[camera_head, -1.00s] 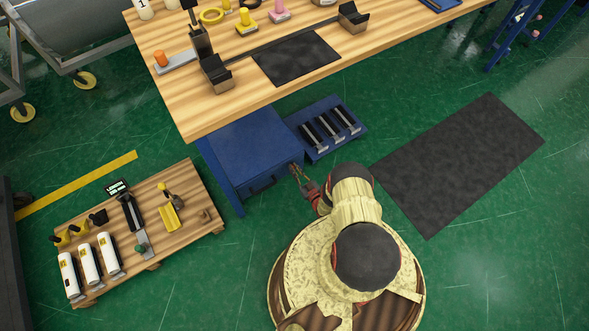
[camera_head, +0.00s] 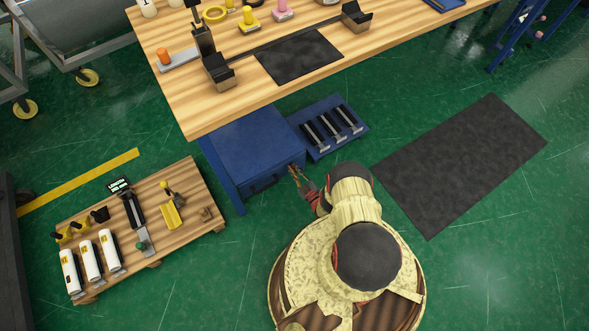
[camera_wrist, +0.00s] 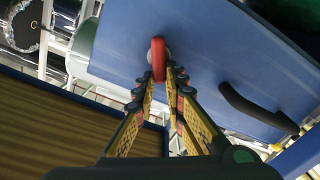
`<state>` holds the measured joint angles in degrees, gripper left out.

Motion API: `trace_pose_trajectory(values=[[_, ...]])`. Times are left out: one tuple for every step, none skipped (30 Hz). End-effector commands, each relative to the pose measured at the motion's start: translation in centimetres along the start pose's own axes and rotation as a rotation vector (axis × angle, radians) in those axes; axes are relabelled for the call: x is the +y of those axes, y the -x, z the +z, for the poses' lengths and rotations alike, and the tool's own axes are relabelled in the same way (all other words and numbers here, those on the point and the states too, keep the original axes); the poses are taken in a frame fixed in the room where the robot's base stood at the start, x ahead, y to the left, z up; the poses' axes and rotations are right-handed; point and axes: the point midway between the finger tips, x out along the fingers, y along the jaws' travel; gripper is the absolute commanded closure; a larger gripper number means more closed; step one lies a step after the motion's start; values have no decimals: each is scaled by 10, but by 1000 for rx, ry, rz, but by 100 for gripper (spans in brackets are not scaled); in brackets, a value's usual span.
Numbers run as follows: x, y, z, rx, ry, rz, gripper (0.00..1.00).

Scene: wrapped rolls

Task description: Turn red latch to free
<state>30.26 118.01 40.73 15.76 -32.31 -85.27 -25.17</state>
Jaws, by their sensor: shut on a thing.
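The red latch (camera_wrist: 158,59) is a small upright bar on the blue cabinet front (camera_wrist: 190,35) in the wrist view. My gripper (camera_wrist: 163,82) reaches up to it, and its two fingers are shut on the lower part of the latch. The fingertips partly hide the latch's base. In the head view my gripper (camera_head: 299,174) is at the front of the blue cabinet (camera_head: 250,145), below the bench. The latch itself cannot be made out there. A dark handle (camera_wrist: 255,108) is on the same front, to the right of the fingers in the wrist view.
The wooden bench (camera_head: 185,105) overhangs the cabinet. A blue tray (camera_head: 303,116) with several black-and-silver pieces lies beside it. A low wooden pallet (camera_head: 190,245) with white rolls stands at left. A dark mat (camera_head: 460,165) lies on open green floor at right.

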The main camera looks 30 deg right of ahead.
Motion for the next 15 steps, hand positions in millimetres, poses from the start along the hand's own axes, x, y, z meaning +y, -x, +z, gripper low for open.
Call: trace_pose_trajectory(values=[[0, 0, 0, 0, 13, 0, 100], [0, 0, 0, 0, 19, 0, 100], [0, 0, 0, 1, 25, 0, 100], [0, 0, -1, 1, 29, 1, 100], [0, 0, -1, 1, 33, 1, 100], [0, 0, -1, 1, 36, 1, 100], [0, 0, -1, 2, 38, 1, 100], [0, 0, -1, 2, 39, 1, 100], [0, -1, -1, 2, 40, 1, 100], [0, -1, -1, 2, 40, 1, 100], [0, -1, -1, 2, 40, 1, 100], [0, -1, -1, 2, 40, 1, 100], [0, -1, -1, 2, 40, 1, 100], [0, -1, -1, 3, 40, 1, 100], [0, -1, -1, 3, 40, 1, 100]])
